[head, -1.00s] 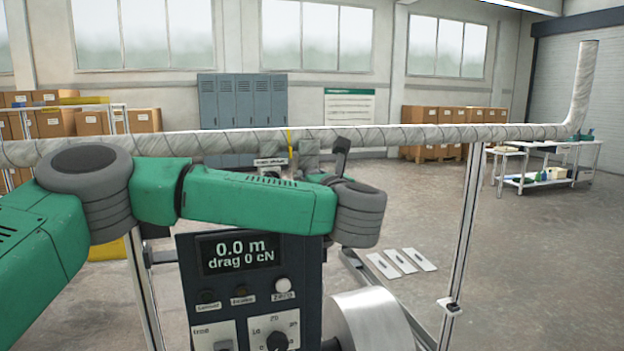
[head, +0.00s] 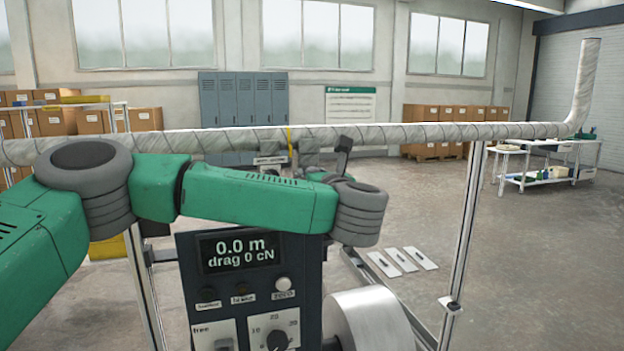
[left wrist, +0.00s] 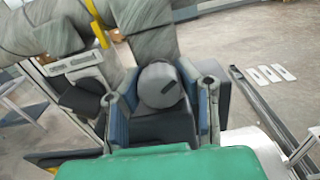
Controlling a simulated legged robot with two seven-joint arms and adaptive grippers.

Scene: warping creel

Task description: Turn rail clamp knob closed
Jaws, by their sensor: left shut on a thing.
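In the head view the gripper is mostly hidden behind my green forearm, and the knob cannot be made out. My right gripper is not in view.
A dark control box (head: 245,290) reading 0.0 m and drag 0 cN stands below my forearm, with a silver drum (head: 370,322) beside it. A metal post (head: 465,235) stands to the right. White plates (head: 403,259) lie on the floor. The floor further right is open.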

